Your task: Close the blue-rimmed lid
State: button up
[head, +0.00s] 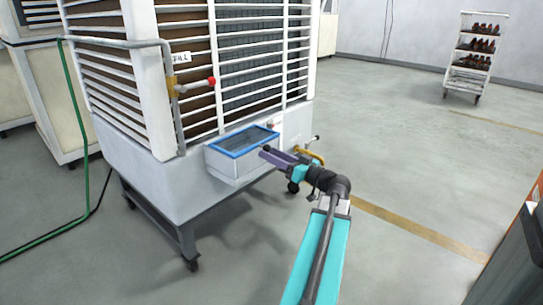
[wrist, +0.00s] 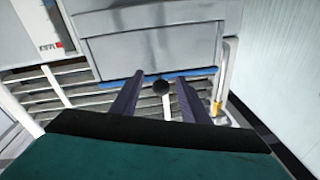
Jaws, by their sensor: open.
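A blue-rimmed frame (head: 240,152) tops a pale box (head: 222,167) that juts from the lower front of a large white slatted unit. Inside the rim is a dark grey surface; I cannot tell whether it is the lid or an opening. My gripper (head: 265,150) is at the box's right front corner, fingers pointing toward the unit. In the wrist view my open gripper (wrist: 158,78) has its two purple fingers spread, near the blue edge (wrist: 188,76) and grey box (wrist: 150,45). A dark round spot (wrist: 160,88) shows between the fingers; I cannot tell what it is.
The slatted unit (head: 250,57) stands on a wheeled frame. A pipe with a red-knobbed valve (head: 195,86) runs down its corner. A yellow-handled fitting (head: 311,156) is right of the box. A shoe rack (head: 475,55) stands far right. The floor between is clear.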

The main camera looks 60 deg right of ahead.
jog(key=s+a+f+p, duration=0.1)
jog(key=s+p, duration=0.2)
jog(key=s, duration=1)
jog(key=shift+s+f, duration=0.15)
jog(key=shift+f, duration=0.15)
jog(key=shift+a, duration=0.1)
